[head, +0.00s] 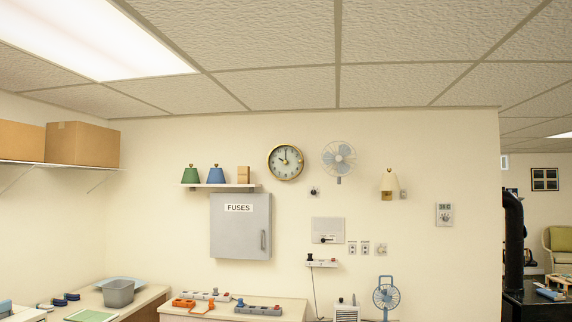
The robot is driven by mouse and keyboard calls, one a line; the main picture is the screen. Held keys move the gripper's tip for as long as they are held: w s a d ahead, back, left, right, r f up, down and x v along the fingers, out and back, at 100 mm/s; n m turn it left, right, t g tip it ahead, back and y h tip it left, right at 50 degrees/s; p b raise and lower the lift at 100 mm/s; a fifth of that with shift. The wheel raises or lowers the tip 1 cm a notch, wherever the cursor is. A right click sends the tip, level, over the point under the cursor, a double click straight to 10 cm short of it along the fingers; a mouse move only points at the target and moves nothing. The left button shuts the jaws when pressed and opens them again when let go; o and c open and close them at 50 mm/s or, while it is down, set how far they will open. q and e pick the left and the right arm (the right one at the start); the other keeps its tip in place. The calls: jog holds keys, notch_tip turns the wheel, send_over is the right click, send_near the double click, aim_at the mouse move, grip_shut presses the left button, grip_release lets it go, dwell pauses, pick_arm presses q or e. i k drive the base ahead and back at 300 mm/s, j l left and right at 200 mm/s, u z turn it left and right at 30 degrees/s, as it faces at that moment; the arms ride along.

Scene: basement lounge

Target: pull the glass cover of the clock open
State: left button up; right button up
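Neither of my grippers shows in the head view, so nothing of mine is seen near the clock.
A small shelf (221,186) with green and blue shades sits left of the clock, above a grey fuse box (240,226). A wall fan (339,160) hangs close on its right. A counter (290,307) with power strips stands below.

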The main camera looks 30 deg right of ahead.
aim_at(301, 161)
jog(key=i+l+z, duration=0.6)
jog(key=i+z, duration=0.15)
jog(key=i, duration=0.3)
jog(key=i+z, duration=0.4)
jog(key=i, duration=2.15)
